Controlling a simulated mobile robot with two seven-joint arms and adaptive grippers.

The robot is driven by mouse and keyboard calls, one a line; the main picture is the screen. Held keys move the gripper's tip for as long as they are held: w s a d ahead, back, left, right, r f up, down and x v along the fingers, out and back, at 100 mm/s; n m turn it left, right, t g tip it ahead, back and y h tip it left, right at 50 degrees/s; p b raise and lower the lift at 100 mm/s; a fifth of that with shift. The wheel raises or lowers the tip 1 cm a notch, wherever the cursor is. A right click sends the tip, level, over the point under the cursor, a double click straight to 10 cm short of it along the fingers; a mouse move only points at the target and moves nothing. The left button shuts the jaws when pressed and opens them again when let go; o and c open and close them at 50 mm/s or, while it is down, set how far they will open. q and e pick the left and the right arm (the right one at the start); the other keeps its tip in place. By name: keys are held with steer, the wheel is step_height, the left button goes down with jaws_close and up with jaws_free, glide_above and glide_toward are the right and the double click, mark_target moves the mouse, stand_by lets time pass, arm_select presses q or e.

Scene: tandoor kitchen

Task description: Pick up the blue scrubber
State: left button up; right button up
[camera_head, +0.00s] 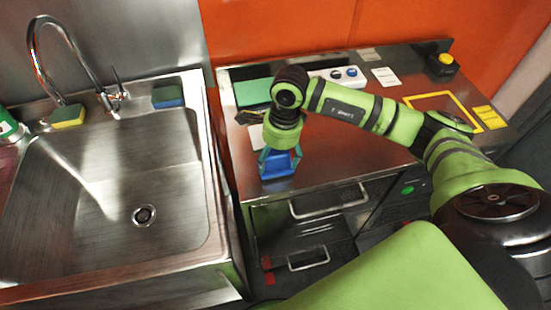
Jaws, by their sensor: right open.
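The blue scrubber (168,97), a blue block with a darker green top, lies on the back right corner of the sink's rim. My right gripper (278,165) points down over the front left of the steel counter (335,155), to the right of the sink and apart from the scrubber. It is open. A blue object (277,162) shows at its fingers; I cannot tell whether they touch it. My left gripper is not in view.
The steel sink (100,180) has an empty basin and a curved faucet (75,40). A yellow and green sponge (68,116) lies on its left back rim.

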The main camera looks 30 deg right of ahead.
steer(key=c, duration=1.3)
steer(key=shift+c, duration=0.2)
steer(key=shift+r+b, duration=0.5)
steer(key=shift+r, duration=0.1)
step_height(320, 180, up, 3)
steer(key=shift+d+f+b, duration=0.1)
steer(key=shift+d+b, duration=0.05)
steer(key=shift+b, duration=0.65)
steer(key=s+d+r+b, duration=0.4)
steer(key=s+d+r, duration=0.3)
steer(key=s, duration=0.2)
steer(key=shift+s, duration=0.15)
